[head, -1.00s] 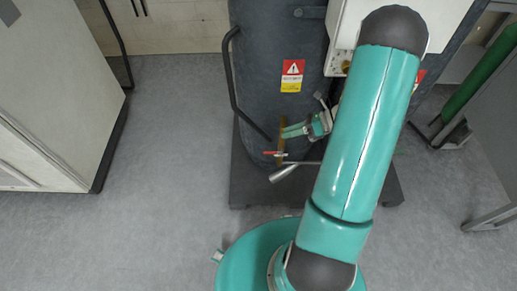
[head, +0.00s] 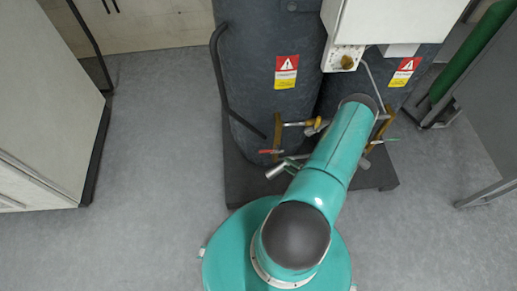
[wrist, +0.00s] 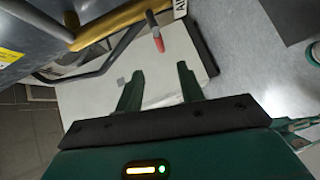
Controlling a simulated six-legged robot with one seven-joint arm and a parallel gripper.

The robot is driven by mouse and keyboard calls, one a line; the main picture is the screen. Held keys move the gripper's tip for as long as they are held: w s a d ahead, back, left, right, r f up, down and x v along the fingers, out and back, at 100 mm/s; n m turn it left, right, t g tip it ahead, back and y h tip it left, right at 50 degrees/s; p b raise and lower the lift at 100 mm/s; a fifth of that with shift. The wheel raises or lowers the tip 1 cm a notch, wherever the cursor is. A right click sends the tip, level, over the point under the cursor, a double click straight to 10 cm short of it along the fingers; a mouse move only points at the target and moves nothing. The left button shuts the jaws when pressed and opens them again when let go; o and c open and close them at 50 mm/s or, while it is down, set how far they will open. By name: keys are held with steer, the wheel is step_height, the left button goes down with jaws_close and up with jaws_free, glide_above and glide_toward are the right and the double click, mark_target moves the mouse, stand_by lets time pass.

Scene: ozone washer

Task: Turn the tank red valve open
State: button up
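The red valve handle (head: 271,151) sits low on the left dark tank (head: 262,100), at the foot of a brass pipe (head: 277,132). In the wrist view the red handle (wrist: 157,40) shows beyond the fingertips, roughly in line with the gap between them. My gripper (wrist: 160,70) is open, with its two green fingers apart and nothing between them. The handle is apart from both fingers. In the head view my arm hides most of the gripper.
A grey metal cylinder (head: 276,172) sticks out just below the red handle. A second tank (head: 405,85) with piping stands to the right, under a white box (head: 375,32). A pale cabinet (head: 45,110) stands at the left. The floor (head: 150,190) between is clear.

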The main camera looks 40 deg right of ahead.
mark_target(265, 150)
steer(key=x, duration=1.3)
jaws_close()
